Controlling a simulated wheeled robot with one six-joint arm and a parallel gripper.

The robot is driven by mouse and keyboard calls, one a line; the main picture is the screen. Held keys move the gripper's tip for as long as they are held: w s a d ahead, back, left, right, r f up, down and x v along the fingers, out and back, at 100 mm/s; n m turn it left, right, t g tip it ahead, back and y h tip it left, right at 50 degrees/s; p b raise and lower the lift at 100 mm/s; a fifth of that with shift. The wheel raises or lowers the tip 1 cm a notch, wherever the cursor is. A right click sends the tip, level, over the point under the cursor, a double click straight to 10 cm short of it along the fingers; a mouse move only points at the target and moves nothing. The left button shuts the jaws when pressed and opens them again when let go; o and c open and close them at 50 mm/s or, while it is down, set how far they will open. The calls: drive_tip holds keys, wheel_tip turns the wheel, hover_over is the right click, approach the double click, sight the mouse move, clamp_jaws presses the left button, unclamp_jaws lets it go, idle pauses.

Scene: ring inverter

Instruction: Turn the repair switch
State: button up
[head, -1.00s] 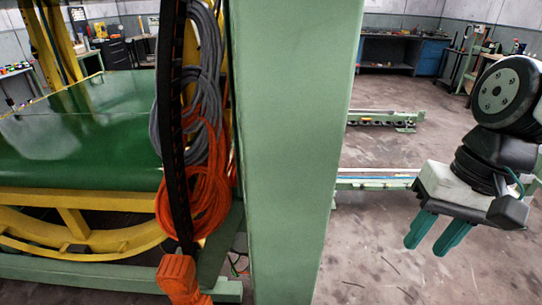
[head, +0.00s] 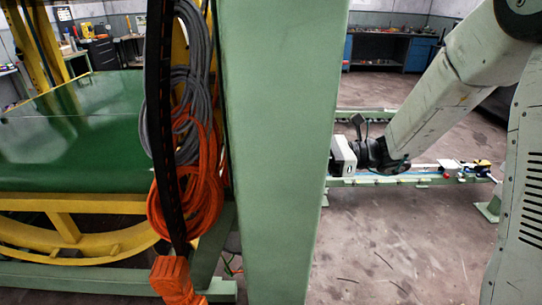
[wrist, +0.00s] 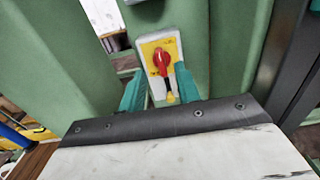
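The repair switch is a red rotary knob (wrist: 162,60) on a yellow plate (wrist: 149,49) in a pale frame, mounted on a green surface in the wrist view. A dark stem with a yellow tip (wrist: 170,97) shows just below the knob. My gripper (wrist: 160,86) is open, with one teal finger left and one right of the lower part of the switch. Nothing is seen held, and I cannot tell whether a finger touches the switch. In the head view the pale gripper body (head: 342,155) is beside the green post, which hides the fingers and the switch.
The wide green post (head: 275,150) stands close in front. Orange cables (head: 185,195) and grey cables hang left of it, near the yellow frame with the green panel (head: 75,135). A low green rail (head: 420,178) lies behind my arm.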

drive_tip(key=a, duration=0.7)
drive_tip(key=shift+w+a, duration=0.1)
drive_tip(key=c, duration=0.7)
